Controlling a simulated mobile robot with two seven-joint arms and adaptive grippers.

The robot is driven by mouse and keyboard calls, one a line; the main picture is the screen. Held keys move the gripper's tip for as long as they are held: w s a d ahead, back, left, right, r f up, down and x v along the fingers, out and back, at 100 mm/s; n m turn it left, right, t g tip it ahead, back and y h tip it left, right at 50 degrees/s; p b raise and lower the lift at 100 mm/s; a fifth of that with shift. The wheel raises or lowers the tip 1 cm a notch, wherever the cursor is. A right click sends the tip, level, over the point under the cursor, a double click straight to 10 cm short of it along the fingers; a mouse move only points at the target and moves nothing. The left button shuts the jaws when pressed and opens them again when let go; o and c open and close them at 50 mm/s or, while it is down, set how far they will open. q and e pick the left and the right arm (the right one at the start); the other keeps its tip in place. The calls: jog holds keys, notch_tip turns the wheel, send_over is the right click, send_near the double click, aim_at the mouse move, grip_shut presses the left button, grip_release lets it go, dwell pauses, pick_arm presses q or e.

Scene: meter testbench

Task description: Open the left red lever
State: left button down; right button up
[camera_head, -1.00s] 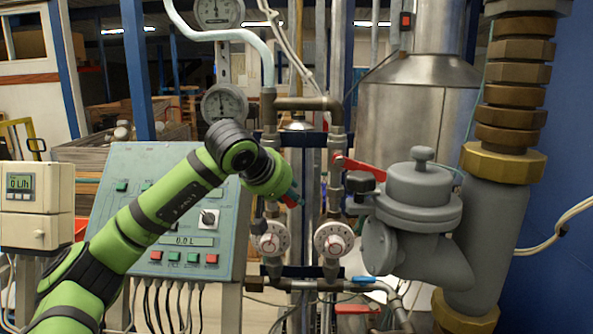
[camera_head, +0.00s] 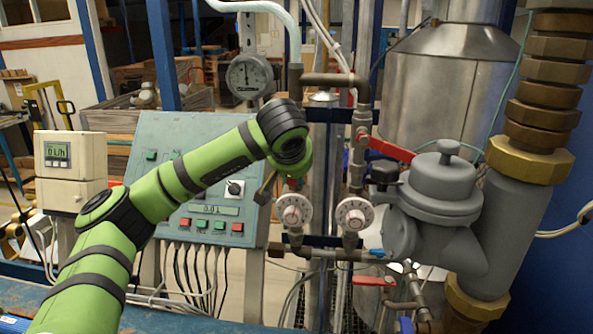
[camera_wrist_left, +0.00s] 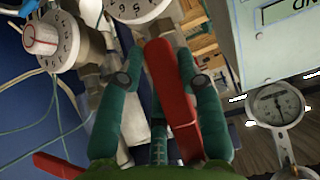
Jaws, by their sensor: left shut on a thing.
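The left red lever (camera_wrist_left: 172,95) fills the middle of the left wrist view, between the two teal fingers of my left gripper (camera_wrist_left: 158,62), which is shut on it. In the head view my left gripper (camera_head: 292,183) is mostly hidden behind my green wrist, in front of the left pipe and above the left dial. Only small red and teal bits show there, so the lever's angle is hard to judge. The right red lever (camera_head: 391,148) sticks out to the right from the right pipe. My right gripper is not in view.
Two white dials (camera_head: 292,209) (camera_head: 354,213) sit low on the pipes. A grey meter body (camera_head: 440,200) stands close on the right. The control panel (camera_head: 165,145) is behind my left arm. A round gauge (camera_head: 250,76) is above my wrist.

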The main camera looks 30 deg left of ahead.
pick_arm(q)
jog(key=shift+a+r, duration=0.1)
jog(key=c, duration=0.8)
grip_release()
jog(key=shift+s, duration=0.1)
jog(key=v, duration=1.2)
